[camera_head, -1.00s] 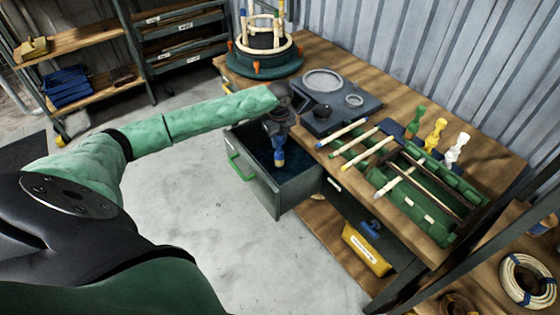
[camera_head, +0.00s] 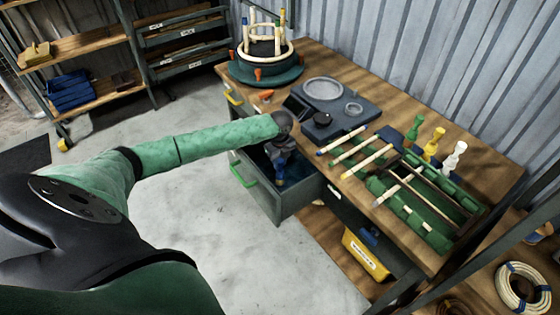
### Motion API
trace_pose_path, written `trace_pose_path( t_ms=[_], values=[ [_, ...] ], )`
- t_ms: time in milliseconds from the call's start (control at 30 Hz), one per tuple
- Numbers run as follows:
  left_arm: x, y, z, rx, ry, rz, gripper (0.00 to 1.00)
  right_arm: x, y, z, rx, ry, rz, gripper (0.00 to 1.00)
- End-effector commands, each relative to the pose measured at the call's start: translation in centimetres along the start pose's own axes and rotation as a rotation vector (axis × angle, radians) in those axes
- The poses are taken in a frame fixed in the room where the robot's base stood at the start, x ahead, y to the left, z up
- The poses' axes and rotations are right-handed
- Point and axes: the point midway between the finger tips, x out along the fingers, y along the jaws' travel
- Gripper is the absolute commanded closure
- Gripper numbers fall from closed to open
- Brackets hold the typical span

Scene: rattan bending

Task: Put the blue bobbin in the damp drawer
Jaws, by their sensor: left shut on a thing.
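The blue bobbin (camera_head: 281,182) is a small blue piece, mostly hidden by my left gripper (camera_head: 280,174). My left gripper is shut on it and points down inside the open drawer (camera_head: 262,203). The drawer is dark grey with a green handle, and juts out from the bench's left side. I cannot tell whether the bobbin touches the drawer floor. My right gripper is not in view.
The bench (camera_head: 330,67) carries a round rattan form (camera_head: 265,72), a dark plate with a ring (camera_head: 322,88), a green rack (camera_head: 425,215) with rods, and green, yellow and white bobbins (camera_head: 455,157). A yellow bin (camera_head: 365,252) sits below.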

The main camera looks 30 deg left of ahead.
Motion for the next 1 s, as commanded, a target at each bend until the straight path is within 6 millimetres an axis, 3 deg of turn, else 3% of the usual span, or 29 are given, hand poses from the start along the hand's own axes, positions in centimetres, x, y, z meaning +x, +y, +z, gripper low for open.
trace_pose_path(
  t_ms=[133,167,267,567,733,800,1000],
  values=[
    [0.2,0.0,0.0,0.000,0.000,0.000,1.00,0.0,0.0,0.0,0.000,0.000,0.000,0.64],
    [0.2,0.0,0.0,0.000,0.000,0.000,0.71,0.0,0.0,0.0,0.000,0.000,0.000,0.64],
    [0.2,0.0,0.0,0.000,0.000,0.000,0.53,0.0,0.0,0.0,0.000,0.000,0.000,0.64],
    [0.1,0.0,0.0,0.000,0.000,0.000,0.53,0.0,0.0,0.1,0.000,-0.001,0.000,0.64],
    [-1.2,-0.1,0.1,0.000,-0.001,-0.002,0.53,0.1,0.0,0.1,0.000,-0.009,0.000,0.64],
    [-2.2,-0.1,0.1,0.001,-0.001,-0.003,0.53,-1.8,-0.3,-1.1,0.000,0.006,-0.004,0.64],
    [-6.1,-0.1,0.0,0.001,-0.001,-0.003,0.53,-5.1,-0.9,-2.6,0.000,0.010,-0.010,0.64]
  ],
)
